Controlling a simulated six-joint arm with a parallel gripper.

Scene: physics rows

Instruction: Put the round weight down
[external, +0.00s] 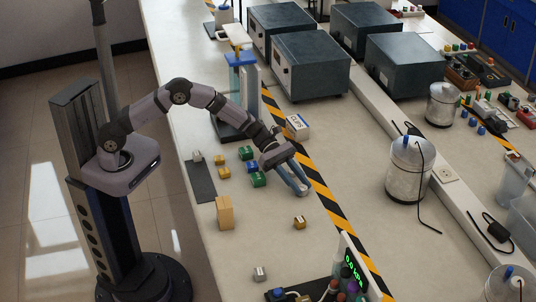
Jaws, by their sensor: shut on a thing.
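My gripper (302,190) reaches down and right over the bench, just left of the black-and-yellow striped tape. Its bluish-grey fingers are shut on the round weight, which is small and mostly hidden between the fingertips. I cannot tell whether the weight touches the bench. A small silver weight (260,274) stands on the bench near the front, and another silver piece (197,157) is at the dark strip on the left.
Green blocks (259,179) and yellow blocks (224,173) lie left of my gripper. A tan block (224,212) stands near the bench's left edge. A display with green digits (353,267) and several bottles are at the front. A metal canister (409,172) stands right of the tape (332,208).

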